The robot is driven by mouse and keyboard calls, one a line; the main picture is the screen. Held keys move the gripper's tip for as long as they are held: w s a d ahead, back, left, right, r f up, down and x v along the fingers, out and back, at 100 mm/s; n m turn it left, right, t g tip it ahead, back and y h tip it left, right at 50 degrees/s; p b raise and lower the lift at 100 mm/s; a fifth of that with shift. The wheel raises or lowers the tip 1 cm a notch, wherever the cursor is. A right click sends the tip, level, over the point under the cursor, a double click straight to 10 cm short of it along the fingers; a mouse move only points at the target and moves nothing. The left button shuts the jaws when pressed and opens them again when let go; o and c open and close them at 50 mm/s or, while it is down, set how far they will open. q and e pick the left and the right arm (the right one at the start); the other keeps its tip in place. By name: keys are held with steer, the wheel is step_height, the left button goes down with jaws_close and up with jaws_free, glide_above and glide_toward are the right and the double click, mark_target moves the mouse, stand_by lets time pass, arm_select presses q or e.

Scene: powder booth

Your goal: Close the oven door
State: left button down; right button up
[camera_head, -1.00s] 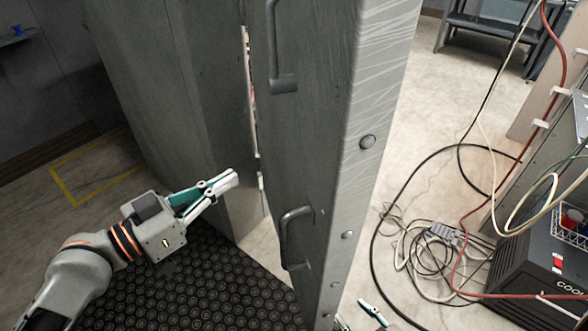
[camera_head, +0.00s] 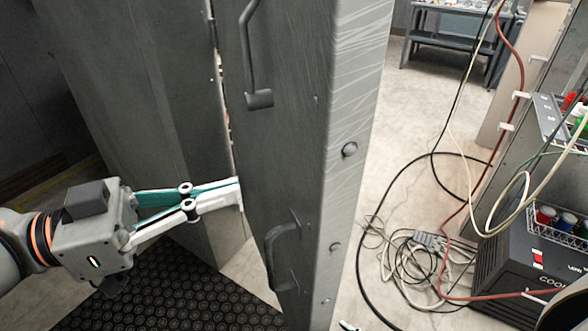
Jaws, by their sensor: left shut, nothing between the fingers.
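The oven door (camera_head: 285,170) is a tall grey metal slab seen nearly edge-on in the middle of the head view. It stands open, with a narrow gap between it and the grey oven body (camera_head: 120,110) on the left. Two dark handles, an upper one (camera_head: 249,60) and a lower one (camera_head: 271,260), are on its face. My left gripper (camera_head: 240,192) is shut and empty, its fingertips at the door's left edge, between the handles in height. I cannot tell if they touch. Only a small tip of my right gripper (camera_head: 347,326) shows at the bottom edge.
A black studded mat (camera_head: 180,295) lies on the floor below. Tangled cables and hoses (camera_head: 420,255) lie right of the door. A dark box unit (camera_head: 520,260) with a wire basket stands at the right. A grey bench (camera_head: 460,42) is at the back.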

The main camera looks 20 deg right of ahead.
mark_target(315, 170)
arm_select(q)
steer(key=d+p, duration=0.2)
steer(key=d, duration=0.6)
steer(key=shift+w+d+r, duration=0.1)
steer(key=shift+w+d, duration=0.05)
steer(key=shift+d, duration=0.25)
steer(key=shift+d+p, duration=0.35)
steer(key=shift+d, duration=0.2)
arm_select(e)
steer(key=shift+s+a+r, duration=0.5)
steer(key=shift+s+r, duration=0.15)
steer(key=shift+r, duration=0.1)
steer(key=shift+w+r, duration=0.1)
steer(key=shift+w, duration=0.1)
